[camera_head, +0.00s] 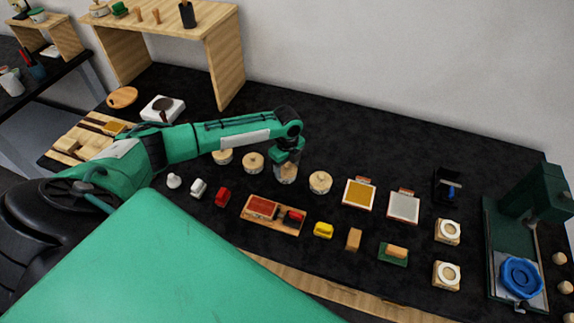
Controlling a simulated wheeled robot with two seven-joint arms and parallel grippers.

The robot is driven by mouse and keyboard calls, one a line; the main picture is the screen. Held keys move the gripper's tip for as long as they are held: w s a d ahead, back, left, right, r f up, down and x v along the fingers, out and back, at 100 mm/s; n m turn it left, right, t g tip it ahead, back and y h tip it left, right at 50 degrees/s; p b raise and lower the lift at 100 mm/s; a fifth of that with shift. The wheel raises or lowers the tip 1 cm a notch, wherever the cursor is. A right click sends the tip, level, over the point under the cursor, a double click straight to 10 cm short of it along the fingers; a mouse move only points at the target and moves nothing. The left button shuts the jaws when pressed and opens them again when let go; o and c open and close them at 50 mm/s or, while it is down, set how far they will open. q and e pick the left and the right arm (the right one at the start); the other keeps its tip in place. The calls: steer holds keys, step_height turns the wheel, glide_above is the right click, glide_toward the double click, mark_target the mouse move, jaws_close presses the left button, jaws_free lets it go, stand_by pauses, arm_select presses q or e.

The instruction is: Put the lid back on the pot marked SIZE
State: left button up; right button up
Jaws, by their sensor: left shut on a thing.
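Several small pale round pots stand in a row across the middle of the black table: one at the left (222,157), a second (252,162), a third (287,177) and one at the right (320,182). Marks on them are too small to read, so I cannot tell which says SIZE. My left gripper (286,168) points down at the third pot and is shut on what seems to be its lid, mostly hidden by the fingers. I cannot tell whether that lid touches the pot. My right gripper is not in view.
A yellow-topped pad (359,194) and a grey-topped pad (403,206) lie right of the pots. A red block tray (262,207) and a yellow block (323,230) lie in front. A green press (540,195) stands at right. The table behind the pots is clear.

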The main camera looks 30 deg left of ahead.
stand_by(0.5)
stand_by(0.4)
arm_select(q)
steer(key=shift+f+p, duration=0.1)
steer(key=shift+p, duration=0.3)
stand_by(0.4)
stand_by(0.6)
steer(key=o, duration=1.3)
steer(key=shift+p, duration=0.35)
